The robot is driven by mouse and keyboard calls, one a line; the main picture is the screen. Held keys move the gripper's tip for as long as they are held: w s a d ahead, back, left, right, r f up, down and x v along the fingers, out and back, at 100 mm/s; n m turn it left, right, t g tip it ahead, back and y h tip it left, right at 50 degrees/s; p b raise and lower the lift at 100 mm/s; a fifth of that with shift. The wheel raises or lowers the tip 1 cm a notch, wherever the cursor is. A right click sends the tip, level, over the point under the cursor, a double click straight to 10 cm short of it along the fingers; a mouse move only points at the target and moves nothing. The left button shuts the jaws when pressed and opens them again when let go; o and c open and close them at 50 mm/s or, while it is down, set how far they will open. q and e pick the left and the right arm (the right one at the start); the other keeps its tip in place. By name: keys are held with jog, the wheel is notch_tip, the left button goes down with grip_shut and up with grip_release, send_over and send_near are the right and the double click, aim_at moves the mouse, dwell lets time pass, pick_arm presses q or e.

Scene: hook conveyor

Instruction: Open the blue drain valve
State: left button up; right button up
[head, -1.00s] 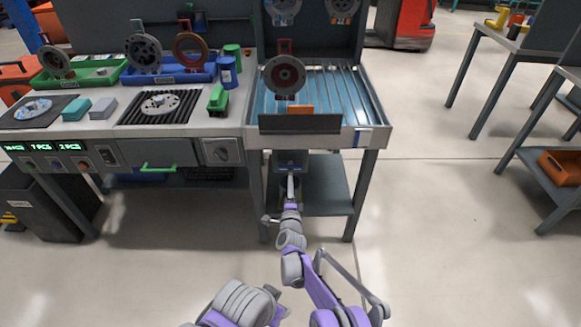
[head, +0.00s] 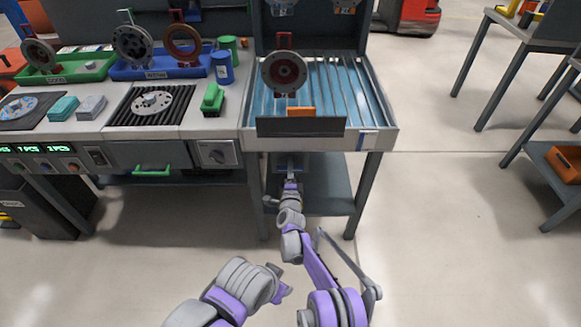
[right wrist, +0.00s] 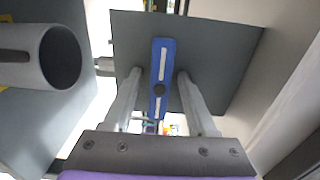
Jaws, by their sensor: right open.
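The blue valve lever (right wrist: 161,62), a flat bar with a pale stripe and a dark round pivot, stands upright in the right wrist view. My right gripper (right wrist: 158,76) is open, with one finger on each side of the lever. Gaps show between the fingers and the lever, so it is not clamped. In the head view my right gripper (head: 290,178) is under the blue wash basin (head: 345,92). The lever cannot be made out clearly there.
A dark panel (right wrist: 225,55) is behind the lever, and a grey open-ended pipe (right wrist: 45,55) is at left in the wrist view. A table leg (head: 366,195) and a lower shelf (head: 325,190) are near my right arm. Open floor lies to the right.

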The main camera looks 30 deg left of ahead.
grip_shut()
jog(key=shift+n, duration=0.5)
jog(key=n+b, duration=0.1)
jog(key=n, duration=0.5)
jog(key=shift+n+b, duration=0.3)
jog(key=shift+b, duration=0.05)
jog(key=n, duration=0.5)
jog(key=shift+r, duration=0.1)
jog(key=n, duration=0.5)
jog(key=shift+n+p, duration=0.3)
jog(key=shift+n, duration=0.1)
